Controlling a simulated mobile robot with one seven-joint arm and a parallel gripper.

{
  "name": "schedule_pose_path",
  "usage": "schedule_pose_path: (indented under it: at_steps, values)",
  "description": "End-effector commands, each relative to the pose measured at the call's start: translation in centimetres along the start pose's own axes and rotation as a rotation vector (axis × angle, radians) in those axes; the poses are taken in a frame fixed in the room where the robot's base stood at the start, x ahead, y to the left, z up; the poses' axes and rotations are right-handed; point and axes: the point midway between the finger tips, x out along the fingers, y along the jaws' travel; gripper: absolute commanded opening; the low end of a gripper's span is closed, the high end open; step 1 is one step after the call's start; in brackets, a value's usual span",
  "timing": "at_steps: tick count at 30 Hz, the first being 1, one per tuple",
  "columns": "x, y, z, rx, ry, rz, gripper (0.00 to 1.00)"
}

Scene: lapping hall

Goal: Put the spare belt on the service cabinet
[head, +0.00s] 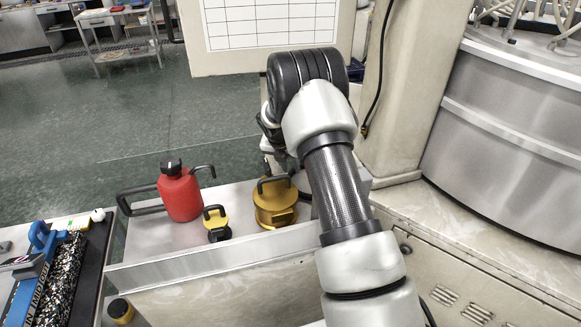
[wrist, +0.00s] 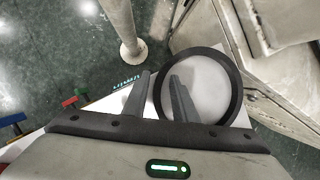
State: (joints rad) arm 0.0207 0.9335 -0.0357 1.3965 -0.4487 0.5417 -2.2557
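The spare belt is a black ring (wrist: 235,75) in the wrist view, over a pale flat surface. Whether it rests flat on that surface is hard to tell. My gripper (wrist: 160,80) has its fingers apart, one outside the ring's left side and one inside it, with the band between them. I see no clear contact. In the head view my arm hides most of the belt and the fingertips. A metal-topped cabinet (head: 150,245), perhaps the service cabinet, stands below my arm.
On the metal top stand a red can (head: 181,193), a small yellow-black item (head: 216,222) and a larger yellow item (head: 273,207). A dark tray with a blue tool (head: 42,236) lies at left. A pale column (head: 405,110) and large round machine (head: 500,150) stand at right.

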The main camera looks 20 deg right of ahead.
Motion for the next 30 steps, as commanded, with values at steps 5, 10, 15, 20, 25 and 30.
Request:
schedule_pose_path:
  at_steps: [5, 10, 15, 20, 25, 30]
  values:
    - [-3.8, 0.1, 0.2, -0.001, -0.004, 0.003, 0.25]
    - [-7.4, 0.1, 0.1, 0.0, -0.003, 0.002, 0.25]
    - [-10.1, 0.1, 0.1, 0.0, -0.001, 0.002, 0.25]
    - [-11.7, -0.1, 0.1, 0.02, -0.003, 0.004, 0.25]
    - [-18.0, -1.7, -0.2, 0.295, -0.011, 0.028, 0.25]
    - [-28.2, -5.6, -3.4, 0.855, 0.01, 0.081, 0.25]
